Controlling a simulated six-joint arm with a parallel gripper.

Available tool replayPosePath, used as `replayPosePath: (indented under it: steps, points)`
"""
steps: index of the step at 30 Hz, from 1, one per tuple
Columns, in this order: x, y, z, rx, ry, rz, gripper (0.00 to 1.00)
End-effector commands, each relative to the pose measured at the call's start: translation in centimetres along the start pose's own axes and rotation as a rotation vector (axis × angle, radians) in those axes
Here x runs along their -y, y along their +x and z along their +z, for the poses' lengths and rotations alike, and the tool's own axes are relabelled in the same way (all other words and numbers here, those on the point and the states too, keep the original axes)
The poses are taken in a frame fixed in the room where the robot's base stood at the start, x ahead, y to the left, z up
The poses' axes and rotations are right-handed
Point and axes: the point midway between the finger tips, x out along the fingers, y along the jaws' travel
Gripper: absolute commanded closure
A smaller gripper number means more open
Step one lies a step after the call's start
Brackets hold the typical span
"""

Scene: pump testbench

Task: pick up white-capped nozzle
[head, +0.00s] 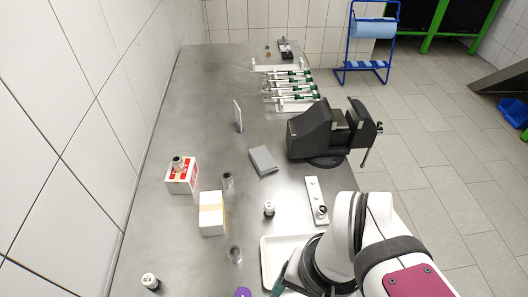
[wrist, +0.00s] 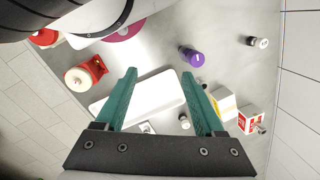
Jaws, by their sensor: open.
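Two small black-and-white capped pieces stand on the bench in the head view. One (head: 151,282) is at the front left; the other (head: 269,208) stands just behind the white tray. I cannot tell for certain which is the white-capped nozzle. In the wrist view, one such piece (wrist: 258,42) is at the upper right and a small one (wrist: 185,121) shows just inside the right finger. My gripper (wrist: 159,73) is open with teal fingers apart, above the white tray (wrist: 140,100), holding nothing. In the head view my arm hides most of it; a teal finger (head: 281,280) shows.
White boxes (head: 212,214) (head: 181,176) and metal cylinders (head: 228,180) are at the left. A black vise (head: 318,132) stands at the right edge.

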Motion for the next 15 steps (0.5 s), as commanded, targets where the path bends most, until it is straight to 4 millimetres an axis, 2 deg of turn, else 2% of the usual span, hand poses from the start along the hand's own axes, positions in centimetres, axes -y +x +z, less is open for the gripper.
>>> replayPosePath:
  steps: [13,15]
  points:
    - [-0.01,-0.01,-0.02,0.001,-0.002,0.002,0.29]
    - [-0.1,-0.15,-0.57,0.014,-0.049,0.036,0.29]
